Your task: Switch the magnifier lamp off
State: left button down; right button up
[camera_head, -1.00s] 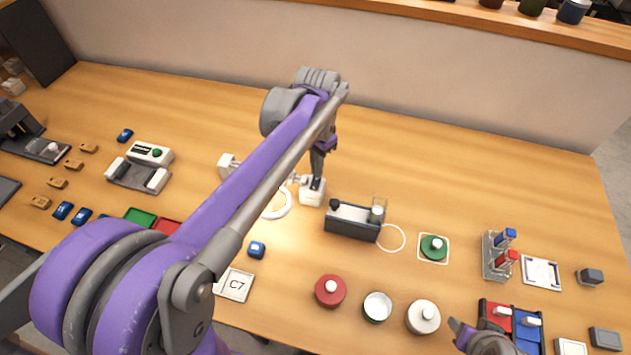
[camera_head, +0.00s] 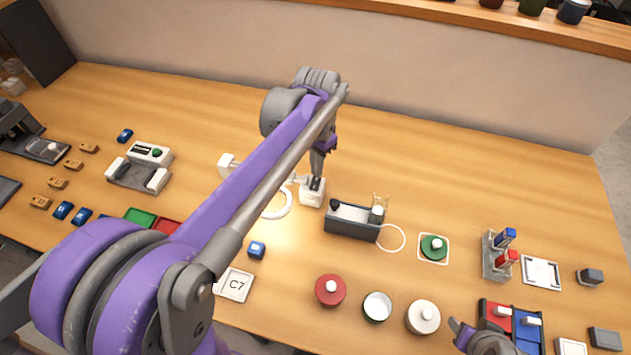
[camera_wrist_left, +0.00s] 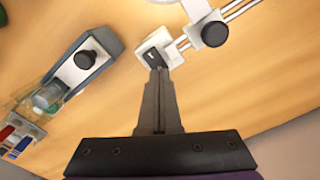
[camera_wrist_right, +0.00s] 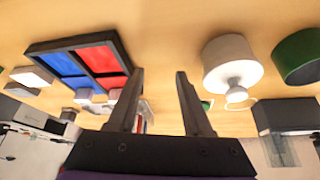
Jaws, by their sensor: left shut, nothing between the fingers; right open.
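The magnifier lamp has a white base block (camera_head: 312,193) with a dark switch on top, and a white ring head (camera_head: 276,203) left of it, partly behind my left arm. A bright patch lies on the table around the ring. In the left wrist view the base (camera_wrist_left: 165,49) carries the black rocker switch (camera_wrist_left: 153,57). My left gripper (camera_head: 317,178) is shut and empty, pointing down, its tips (camera_wrist_left: 158,72) at the switch; whether they touch it I cannot tell. My right gripper (camera_head: 463,328) is open and empty at the front right; its fingers show in the right wrist view (camera_wrist_right: 158,75).
Just right of the lamp stands a dark grey box (camera_head: 351,222) with a black knob and a clear beaker. Red (camera_head: 330,290) and white (camera_head: 423,317) round pots stand in front. A red-and-blue tray (camera_head: 513,325) is beside my right gripper. The table's back is clear.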

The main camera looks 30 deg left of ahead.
aim_at(316, 179)
pick_arm(q)
jog(key=shift+f+b, duration=0.55)
jog(key=shift+f, duration=0.4)
pick_arm(e)
jog(key=shift+s+f, duration=0.15)
jog(key=shift+f, duration=0.5)
pick_arm(q)
jog(key=shift+r, duration=0.1)
pick_arm(e)
jog(key=shift+r, duration=0.1)
pick_arm(q)
jog(key=shift+r+p, duration=2.15)
jog(key=shift+r, duration=1.3)
pick_arm(e)
jog(key=shift+w+r, duration=0.3)
jog(key=shift+r, duration=0.6)
jog(key=shift+w+r, duration=0.3)
jog(key=shift+r, duration=0.6)
jog(key=shift+w+r, duration=0.3)
jog(key=shift+r, duration=0.6)
pick_arm(q)
jog(key=shift+s+f, duration=0.1)
pick_arm(e)
jog(key=shift+s+f, duration=0.1)
jog(key=shift+s, duration=0.05)
